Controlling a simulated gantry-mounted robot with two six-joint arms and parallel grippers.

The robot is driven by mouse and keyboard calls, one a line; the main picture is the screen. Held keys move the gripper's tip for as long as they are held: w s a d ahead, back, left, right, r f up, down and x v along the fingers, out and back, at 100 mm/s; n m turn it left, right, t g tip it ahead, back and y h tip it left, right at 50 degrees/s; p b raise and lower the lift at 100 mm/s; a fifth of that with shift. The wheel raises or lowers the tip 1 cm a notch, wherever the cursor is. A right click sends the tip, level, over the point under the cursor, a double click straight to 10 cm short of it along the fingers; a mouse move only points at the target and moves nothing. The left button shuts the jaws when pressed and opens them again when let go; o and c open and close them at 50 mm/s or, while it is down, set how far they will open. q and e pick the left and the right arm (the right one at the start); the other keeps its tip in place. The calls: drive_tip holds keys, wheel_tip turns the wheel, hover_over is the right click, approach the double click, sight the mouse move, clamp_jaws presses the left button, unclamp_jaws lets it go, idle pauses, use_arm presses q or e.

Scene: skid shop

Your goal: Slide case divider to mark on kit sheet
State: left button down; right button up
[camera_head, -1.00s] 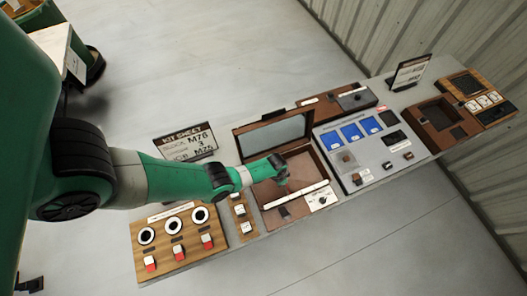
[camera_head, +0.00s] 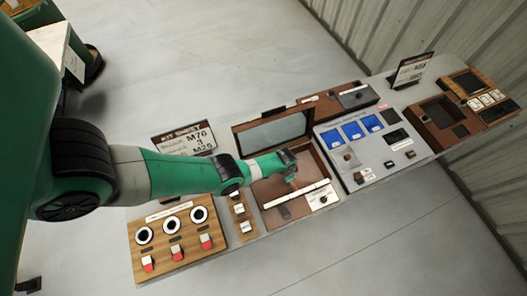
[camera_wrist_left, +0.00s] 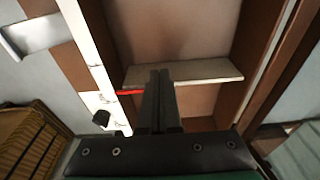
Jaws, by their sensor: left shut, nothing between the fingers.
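The case (camera_head: 270,192) is a brown open box with its lid raised at the back. The divider (camera_wrist_left: 205,72) is a pale bar across the case interior in the left wrist view, with a red pointer (camera_wrist_left: 130,92) at its left end. A white marked strip (camera_wrist_left: 103,75) runs along the case edge; it also shows in the head view (camera_head: 296,195). My left gripper (camera_wrist_left: 160,73) is shut and empty, its tips overlapping the divider in view; contact is unclear. In the head view it hides part of the interior. The kit sheet (camera_head: 186,140) stands behind. My right gripper is out of view.
A wooden panel (camera_head: 160,230) with dials and red switches lies to the left of the case. A grey panel (camera_head: 372,152) with blue squares lies to its right. More brown boxes (camera_head: 440,112) and a second sign (camera_head: 412,70) are further right.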

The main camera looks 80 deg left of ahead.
use_arm(q)
drive_tip(key=shift+w+a+b, duration=0.15)
drive_tip(key=shift+w+b, duration=0.45)
drive_tip(key=shift+w, duration=0.45)
drive_tip(key=shift+w, duration=0.1)
